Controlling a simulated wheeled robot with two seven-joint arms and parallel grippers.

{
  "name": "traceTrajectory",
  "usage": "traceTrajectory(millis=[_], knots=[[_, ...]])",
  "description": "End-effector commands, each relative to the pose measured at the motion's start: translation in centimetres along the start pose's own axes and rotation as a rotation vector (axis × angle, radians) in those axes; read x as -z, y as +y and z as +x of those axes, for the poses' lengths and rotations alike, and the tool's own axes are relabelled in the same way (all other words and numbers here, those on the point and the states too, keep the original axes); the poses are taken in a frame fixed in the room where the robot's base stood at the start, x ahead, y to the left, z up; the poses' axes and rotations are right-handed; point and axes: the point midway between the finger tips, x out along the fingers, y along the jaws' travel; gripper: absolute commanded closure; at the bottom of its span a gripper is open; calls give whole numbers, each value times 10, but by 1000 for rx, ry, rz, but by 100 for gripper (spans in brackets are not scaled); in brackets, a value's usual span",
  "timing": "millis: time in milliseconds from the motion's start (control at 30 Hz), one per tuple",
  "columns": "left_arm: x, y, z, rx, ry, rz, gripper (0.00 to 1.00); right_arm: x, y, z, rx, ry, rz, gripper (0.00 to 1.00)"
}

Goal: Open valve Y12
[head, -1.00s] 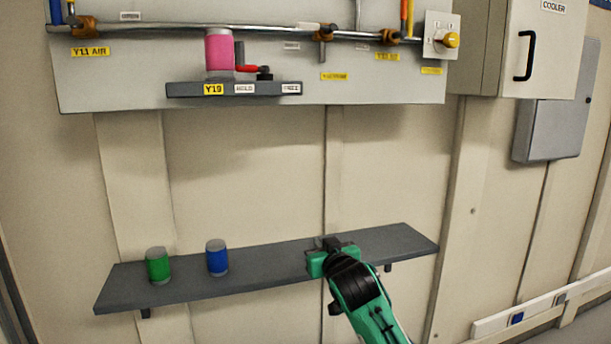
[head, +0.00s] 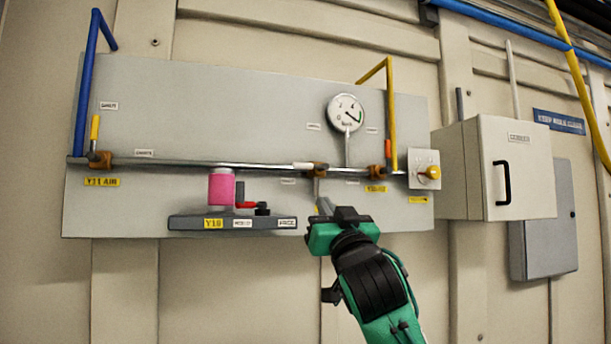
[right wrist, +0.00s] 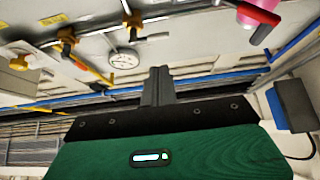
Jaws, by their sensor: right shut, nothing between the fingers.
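The grey panel (head: 250,110) carries a horizontal pipe with three brass valves. The middle valve (head: 319,169) has a white handle (head: 303,165) lying along the pipe to the left; its tag is hidden behind my gripper, so I cannot read Y12. The left valve (head: 97,158), tagged Y11 AIR, has an upright yellow handle. The right valve (head: 378,171) has an upright orange handle. My right gripper (head: 324,206) is shut and empty, just below the middle valve in the picture. In the right wrist view, its shut fingers (right wrist: 158,85) point toward the panel, where the middle valve (right wrist: 133,19) shows.
A small ledge (head: 190,223) tagged Y10 holds a pink cylinder (head: 222,187) and a red lever (head: 245,205), left of my gripper. A gauge (head: 345,113) sits above the pipe. A yellow knob (head: 432,172) and a cooler cabinet (head: 510,165) stand to the right.

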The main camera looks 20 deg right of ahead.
Motion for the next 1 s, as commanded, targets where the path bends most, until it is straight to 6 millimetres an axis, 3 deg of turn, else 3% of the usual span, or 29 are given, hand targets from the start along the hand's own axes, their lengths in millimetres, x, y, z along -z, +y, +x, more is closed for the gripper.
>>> traceTrajectory(millis=[333, 467, 700, 1000], knots=[[5, 0, -2, 0, 8, 0, 64, 1, 0, 2, 0, 0, 0, 100], [6, 0, -7, 0, 12, 1, 64, 2, 1, 13, -2, -1, -1, 100], [-8, 0, -26, 0, -11, 2, 64, 5, 0, 61, -1, -2, 0, 100], [-1, 0, -53, -1, -1, 3, 64, 4, 1, 118, -1, -2, -1, 100]])
